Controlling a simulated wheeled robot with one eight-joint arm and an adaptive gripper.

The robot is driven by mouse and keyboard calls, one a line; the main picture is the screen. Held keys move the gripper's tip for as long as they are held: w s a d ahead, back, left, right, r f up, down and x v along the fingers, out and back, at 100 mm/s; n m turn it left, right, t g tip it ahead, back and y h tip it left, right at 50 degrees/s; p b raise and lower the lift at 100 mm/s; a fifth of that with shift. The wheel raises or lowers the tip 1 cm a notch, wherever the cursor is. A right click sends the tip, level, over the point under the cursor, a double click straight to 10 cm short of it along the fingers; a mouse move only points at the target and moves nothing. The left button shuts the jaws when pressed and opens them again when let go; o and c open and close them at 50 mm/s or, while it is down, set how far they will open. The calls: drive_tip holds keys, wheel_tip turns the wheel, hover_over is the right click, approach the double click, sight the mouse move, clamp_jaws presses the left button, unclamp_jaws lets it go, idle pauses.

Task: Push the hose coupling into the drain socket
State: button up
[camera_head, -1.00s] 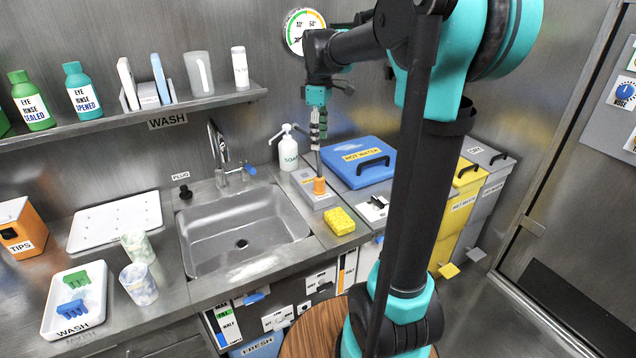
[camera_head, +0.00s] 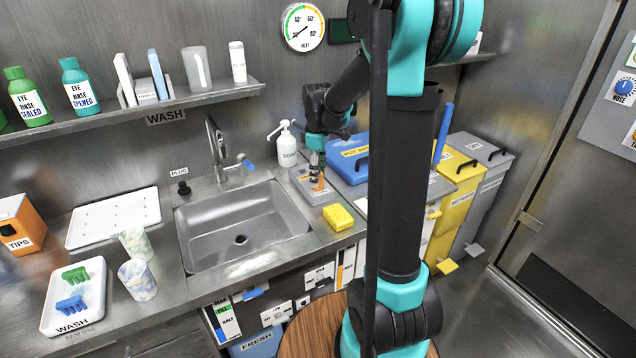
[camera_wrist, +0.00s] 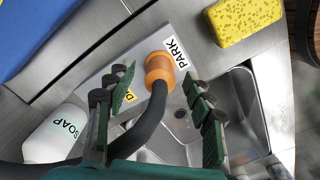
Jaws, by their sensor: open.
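The orange hose coupling (camera_head: 318,185) stands on a small grey plate (camera_head: 309,197) to the right of the sink. In the wrist view the coupling (camera_wrist: 158,68) sits beside a PARK label, with a dark hose (camera_wrist: 150,115) running from it toward my gripper. My gripper (camera_head: 317,165) is close above the coupling. In the wrist view its open fingers (camera_wrist: 157,84) lie on either side of the hose and coupling, with gaps. A yellow label, partly hidden by the left finger, shows a D. I cannot make out the drain socket clearly.
A soap bottle (camera_head: 287,147) stands just behind the plate. A yellow sponge (camera_head: 338,217) lies in front of it.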

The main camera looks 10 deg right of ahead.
drive_tip(key=shift+f, duration=0.95)
clamp_jaws()
drive_tip(key=shift+r, duration=0.1)
